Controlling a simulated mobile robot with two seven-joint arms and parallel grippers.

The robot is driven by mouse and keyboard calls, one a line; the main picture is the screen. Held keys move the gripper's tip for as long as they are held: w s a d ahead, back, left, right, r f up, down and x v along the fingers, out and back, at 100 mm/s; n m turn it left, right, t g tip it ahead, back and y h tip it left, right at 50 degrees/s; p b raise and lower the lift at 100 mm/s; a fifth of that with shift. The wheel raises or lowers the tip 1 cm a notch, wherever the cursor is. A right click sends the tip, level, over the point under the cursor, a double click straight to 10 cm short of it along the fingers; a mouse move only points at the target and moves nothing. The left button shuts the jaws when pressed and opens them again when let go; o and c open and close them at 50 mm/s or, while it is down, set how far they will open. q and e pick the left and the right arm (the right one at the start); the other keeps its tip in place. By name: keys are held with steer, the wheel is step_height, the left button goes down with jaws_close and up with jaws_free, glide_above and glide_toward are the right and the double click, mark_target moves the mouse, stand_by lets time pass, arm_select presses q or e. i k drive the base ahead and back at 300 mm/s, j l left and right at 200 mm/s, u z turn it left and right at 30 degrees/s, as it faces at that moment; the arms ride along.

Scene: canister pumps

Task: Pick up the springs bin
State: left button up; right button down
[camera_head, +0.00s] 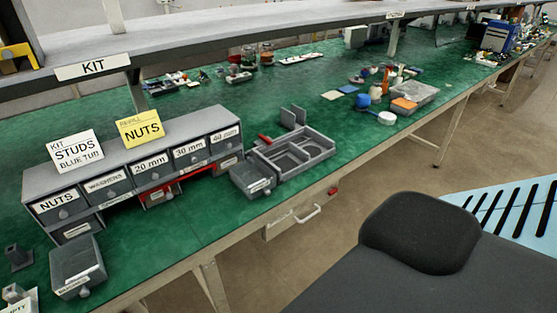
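No label that I can read says springs, so I cannot tell which bin is the springs bin. A grey bin (77,262) with a small blurred label stands on the green bench at the lower left, in front of the drawer rack. Another grey bin (252,178) with a blurred label stands at the right end of the rack, beside the compartment tray. The rack (130,160) holds an upper row labelled nuts, washers, 20 mm, 30 mm and 40 mm. Its lower row has bins with labels too small to read. Neither of my grippers is in view.
A grey compartment tray (293,153) lies right of the rack. Cards stand on the rack, one white (77,151) and one yellow (140,128). A shelf (180,48) overhangs the green bench (230,219). A dark chair (420,232) stands before the bench at right.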

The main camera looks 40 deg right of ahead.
mark_target(253, 179)
steer(key=l+z, duration=0.15)
steer(key=z, duration=0.95)
steer(key=i+j, duration=0.05)
